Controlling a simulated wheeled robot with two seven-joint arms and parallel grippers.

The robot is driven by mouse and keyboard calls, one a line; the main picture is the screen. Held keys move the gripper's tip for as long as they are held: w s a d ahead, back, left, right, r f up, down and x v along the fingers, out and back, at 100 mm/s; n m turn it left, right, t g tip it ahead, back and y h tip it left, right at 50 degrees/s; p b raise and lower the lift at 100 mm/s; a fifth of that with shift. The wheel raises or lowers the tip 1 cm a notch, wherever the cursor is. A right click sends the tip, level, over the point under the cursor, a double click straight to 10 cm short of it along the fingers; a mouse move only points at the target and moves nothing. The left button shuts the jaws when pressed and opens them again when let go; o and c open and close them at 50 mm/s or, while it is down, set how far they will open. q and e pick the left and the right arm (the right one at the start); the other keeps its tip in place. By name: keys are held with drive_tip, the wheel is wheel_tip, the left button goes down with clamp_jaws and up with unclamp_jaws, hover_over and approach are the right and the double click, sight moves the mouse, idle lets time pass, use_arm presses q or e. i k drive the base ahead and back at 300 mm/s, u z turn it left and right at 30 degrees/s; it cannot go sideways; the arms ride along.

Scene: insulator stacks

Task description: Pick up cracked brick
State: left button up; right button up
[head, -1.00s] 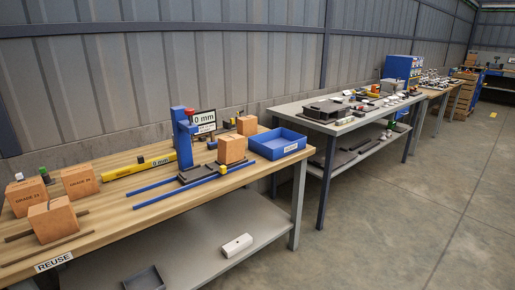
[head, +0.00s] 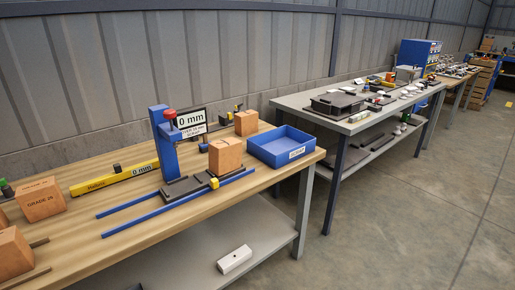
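Orange bricks stand on the wooden workbench (head: 190,225). One brick (head: 226,157) stands upright behind the blue rails, next to the blue tray (head: 292,164); a thin dark line shows on its face, but I cannot tell if it is a crack. A smaller-looking brick (head: 246,122) stands behind it. At the left are a brick (head: 41,200) with "GRADE" lettering and a nearer brick (head: 12,256) on dark rods, cut off by the picture edge. Neither of my grippers is in view.
A blue gauge stand (head: 164,143) with a red knob and a "0 mm" display (head: 190,120) rises mid-bench. A yellow level (head: 115,178) lies left of it. Blue rails (head: 180,203) run along the front. A grey bench (head: 350,115) stands beyond, with open floor right.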

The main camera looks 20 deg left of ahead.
sight(224, 154)
drive_tip(key=u, duration=0.25)
drive_tip(key=i, duration=0.75)
drive_tip(key=u, duration=0.6)
